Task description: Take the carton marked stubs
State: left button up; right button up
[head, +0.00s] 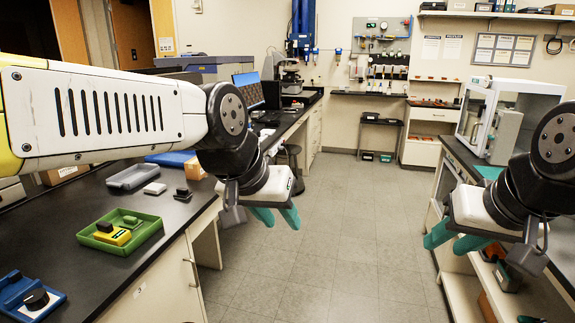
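No carton with a readable "stubs" marking shows in the head view. A small brown carton (195,168) stands on the left bench, partly hidden behind my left arm. Another brown carton (62,174) sits further left, mostly hidden by the same arm; its label is too small to read. My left gripper (278,219) hangs over the aisle beside the left bench, its teal fingers apart and nothing between them. My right gripper (453,243) is in front of the right bench, also with teal fingers apart and empty.
The left bench (90,207) holds a green tray (148,228) with small items, a grey tray (132,176) and a blue device (30,298). A glass-sided enclosure (508,115) stands on the right bench. Boxes sit on a low shelf beneath. The grey floor (335,240) between is clear.

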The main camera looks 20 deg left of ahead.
aim_at(194, 171)
jog(key=i+u, duration=0.15)
jog(key=i, duration=0.4)
jog(key=i+l+u, duration=0.15)
jog(key=i, duration=0.35)
jog(key=i+j+u, duration=0.1)
jog(key=i+u, duration=0.15)
jog(key=u, duration=0.2)
jog(key=i+u, duration=0.3)
jog(key=u, duration=0.2)
jog(key=i+u, duration=0.25)
jog(key=u, duration=0.2)
jog(key=i+u, duration=0.4)
jog(key=u, duration=0.15)
